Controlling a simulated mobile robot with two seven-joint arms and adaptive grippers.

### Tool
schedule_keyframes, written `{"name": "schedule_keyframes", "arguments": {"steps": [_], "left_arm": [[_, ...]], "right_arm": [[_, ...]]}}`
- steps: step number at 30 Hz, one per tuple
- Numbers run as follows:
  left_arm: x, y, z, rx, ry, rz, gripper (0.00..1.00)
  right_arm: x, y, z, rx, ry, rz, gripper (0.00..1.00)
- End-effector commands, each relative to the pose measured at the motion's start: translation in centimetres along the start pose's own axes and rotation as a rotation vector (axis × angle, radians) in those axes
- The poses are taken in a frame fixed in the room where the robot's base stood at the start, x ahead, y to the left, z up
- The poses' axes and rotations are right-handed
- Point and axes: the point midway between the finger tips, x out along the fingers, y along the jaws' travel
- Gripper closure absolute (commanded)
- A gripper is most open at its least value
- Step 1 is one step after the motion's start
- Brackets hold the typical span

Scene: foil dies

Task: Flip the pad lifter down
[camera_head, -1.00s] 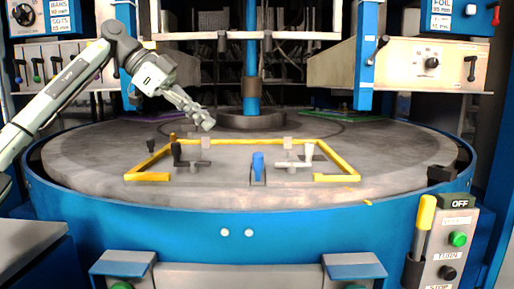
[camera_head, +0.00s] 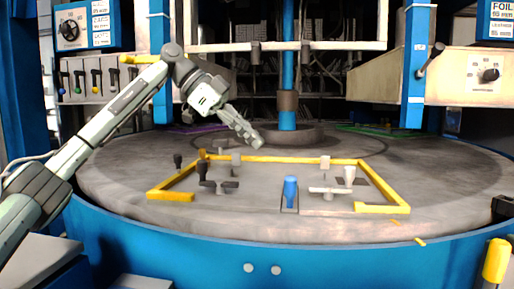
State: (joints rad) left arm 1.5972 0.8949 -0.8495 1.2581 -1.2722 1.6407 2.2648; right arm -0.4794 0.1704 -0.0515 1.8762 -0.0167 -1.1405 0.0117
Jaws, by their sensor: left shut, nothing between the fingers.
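My left gripper (camera_head: 257,141) is shut and empty, reaching in from the left above the back edge of the yellow frame (camera_head: 385,209) on the round table. Within the frame stand a dark lever (camera_head: 203,171) at left, a blue upright handle (camera_head: 290,189) at the front middle, and a white-handled lever (camera_head: 349,175) at right. I cannot tell which of these is the pad lifter. The fingers are apart from all of them. My right gripper is not in view.
The grey round table (camera_head: 440,185) has a blue rim and a blue centre post (camera_head: 288,100). A small dark knob (camera_head: 178,161) stands by the frame's left side. A beige panel with a dial (camera_head: 489,74) is at right. The table right of the frame is mostly clear.

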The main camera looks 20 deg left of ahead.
Motion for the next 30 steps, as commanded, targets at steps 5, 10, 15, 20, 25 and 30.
{"name": "schedule_keyframes", "arguments": {"steps": [5,10,15,20,25,30], "left_arm": [[4.0,0.1,0.1,0.0,-0.003,0.005,1.0],[7.5,0.1,0.1,0.0,-0.002,0.003,1.0],[9.5,0.1,1.8,-0.004,-0.002,0.002,1.0],[10.5,0.0,2.6,-0.001,-0.001,0.001,1.0],[10.7,0.0,2.9,0.0,0.0,0.0,1.0],[10.7,0.0,2.9,0.0,-0.001,0.0,1.0]], "right_arm": [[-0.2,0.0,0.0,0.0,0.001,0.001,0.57],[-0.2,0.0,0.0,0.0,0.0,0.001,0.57],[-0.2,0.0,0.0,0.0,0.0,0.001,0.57],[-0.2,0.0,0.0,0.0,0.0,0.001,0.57],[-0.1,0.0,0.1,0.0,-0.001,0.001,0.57],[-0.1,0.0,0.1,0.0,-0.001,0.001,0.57]]}}
